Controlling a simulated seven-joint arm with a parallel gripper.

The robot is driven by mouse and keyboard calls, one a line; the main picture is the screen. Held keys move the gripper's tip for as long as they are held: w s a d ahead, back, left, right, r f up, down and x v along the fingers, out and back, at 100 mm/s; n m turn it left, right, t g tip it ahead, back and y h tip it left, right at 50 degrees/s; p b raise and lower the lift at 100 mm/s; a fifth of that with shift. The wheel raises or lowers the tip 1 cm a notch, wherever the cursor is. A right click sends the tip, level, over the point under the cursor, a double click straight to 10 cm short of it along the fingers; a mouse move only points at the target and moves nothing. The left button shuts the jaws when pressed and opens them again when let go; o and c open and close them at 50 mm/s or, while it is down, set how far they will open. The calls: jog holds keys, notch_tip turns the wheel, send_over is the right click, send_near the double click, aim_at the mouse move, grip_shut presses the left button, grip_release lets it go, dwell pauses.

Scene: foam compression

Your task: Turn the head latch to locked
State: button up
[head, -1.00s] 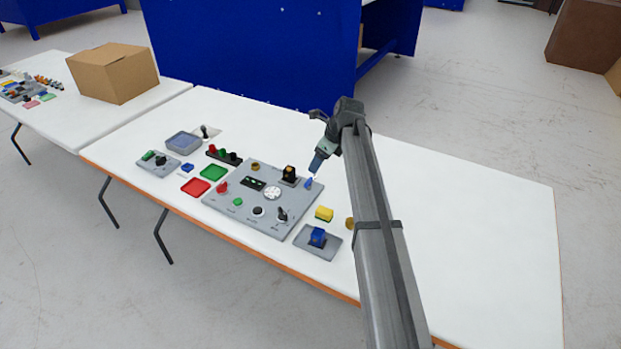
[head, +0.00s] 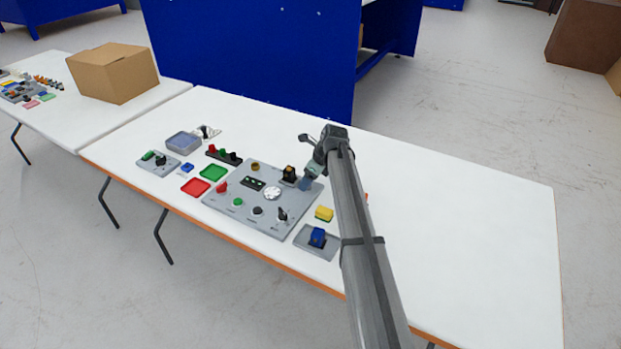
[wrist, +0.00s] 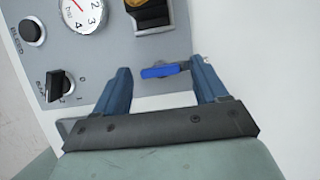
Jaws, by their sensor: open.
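A small blue lever (wrist: 163,71), which I take to be the head latch, shows in the wrist view at the edge of the grey panel (wrist: 95,100). My gripper (wrist: 160,75) is open, with one blue finger on each side of the lever. The right finger is close to the lever's right end; I cannot tell whether they touch. In the head view my gripper (head: 305,183) is over the panel's right corner (head: 312,200) and hides the lever.
A dial gauge (wrist: 85,12), a black knob (wrist: 60,85) and a black button (wrist: 31,31) sit on the panel. A black and yellow part (wrist: 150,12) stands close above the lever. A yellow block (head: 324,213) and a blue block on a grey plate (head: 317,237) lie nearby. The table's right side is clear.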

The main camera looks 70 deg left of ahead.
jog(key=shift+c, duration=0.2)
jog(key=c, duration=1)
jog(key=shift+n, duration=0.4)
jog(key=n, duration=0.1)
jog(key=n+h, duration=0.1)
jog(key=n+g, duration=0.1)
jog(key=shift+w+a+n, duration=0.15)
jog(key=shift+a+n, duration=0.1)
jog(key=shift+n, duration=0.05)
jog(key=n+h, duration=0.2)
jog(key=n, duration=0.2)
jog(key=shift+a+n, duration=0.15)
jog(key=shift+n, duration=0.15)
jog(key=n+h, duration=0.2)
jog(key=n, duration=0.3)
jog(key=shift+a, duration=0.15)
jog(key=shift+n+t+h, duration=0.5)
jog(key=shift+n+h, duration=0.1)
jog(key=shift+n, duration=1.3)
